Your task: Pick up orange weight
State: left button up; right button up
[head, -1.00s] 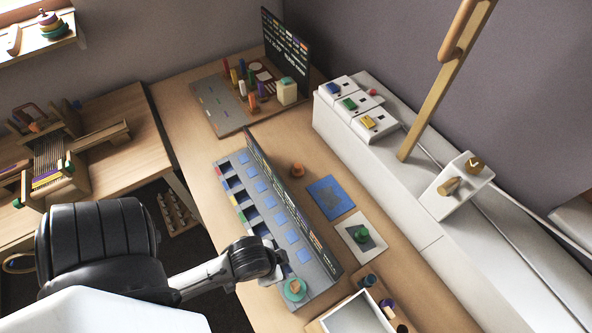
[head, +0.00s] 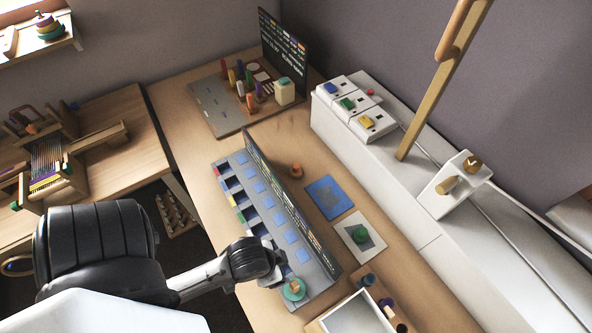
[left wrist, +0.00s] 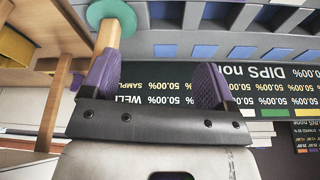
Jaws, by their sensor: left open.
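A small orange-brown knob-shaped weight (head: 296,170) stands on the wooden table, behind the long angled display board. Another orange-tan piece (head: 294,285) stands on a round green disc (head: 299,295) at the near end of the grey slotted tray. My left gripper (head: 274,272) is over the near end of this tray, well short of the orange-brown weight; its fingers are hard to see in the head view. In the left wrist view my left gripper (left wrist: 157,82) has two purple fingers apart with nothing held between them. The green disc (left wrist: 110,16) and its tan piece are near the left finger there.
The grey slotted tray (head: 236,207) and the upright display board (head: 291,203) lie between my arm and the weight. A blue mat (head: 330,197), a white plate with a green knob (head: 361,235) and an open box (head: 318,326) are to the right. Bare table surrounds the weight.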

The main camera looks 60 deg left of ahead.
pick_arm(q)
jog(key=w+a+r+m+t+y+p, duration=0.1)
jog(key=w+a+r+t, duration=0.1)
jog(key=w+r, duration=0.45)
jog(key=w+a+r+m+t+y+p, duration=0.1)
jog(key=w+a+r+t, duration=0.15)
jog(key=w+r, duration=0.4)
jog(key=w+a+r+m+y+p, duration=0.2)
jog(key=w+a, duration=0.7)
jog(key=w, duration=0.3)
jog(key=n+g+h, duration=0.4)
jog(key=n+g, duration=0.4)
jog(key=n, duration=0.5)
send_over(296, 165)
notch_tip(296, 165, down, 13)
notch_tip(296, 165, down, 7)
jog(key=shift+w+f, duration=0.1)
jog(key=shift+d+f, duration=0.1)
jog(key=shift+f, duration=2.6)
